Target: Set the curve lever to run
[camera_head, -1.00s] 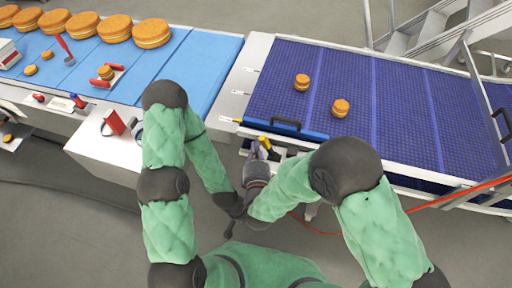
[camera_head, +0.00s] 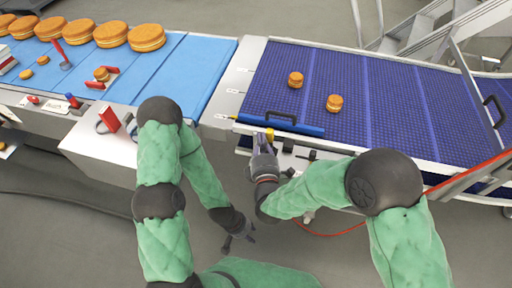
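A lever with a yellow handle (camera_head: 270,134) stands at the near edge of the blue mesh conveyor. I cannot read any label or its position marks. My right gripper (camera_head: 264,142) is right beside this yellow handle, on its near left side. Whether it touches the handle or is shut on it is too small to tell. My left gripper (camera_head: 239,241) hangs low over the floor, away from the conveyors, with its fingers apart and nothing between them.
The blue mesh belt (camera_head: 340,75) carries two small round cakes (camera_head: 295,79). A black handle (camera_head: 282,116) on a blue bar sits just behind the lever. A light blue belt (camera_head: 190,65) at left holds several large rounds. A white box with a red part (camera_head: 108,119) juts out at left.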

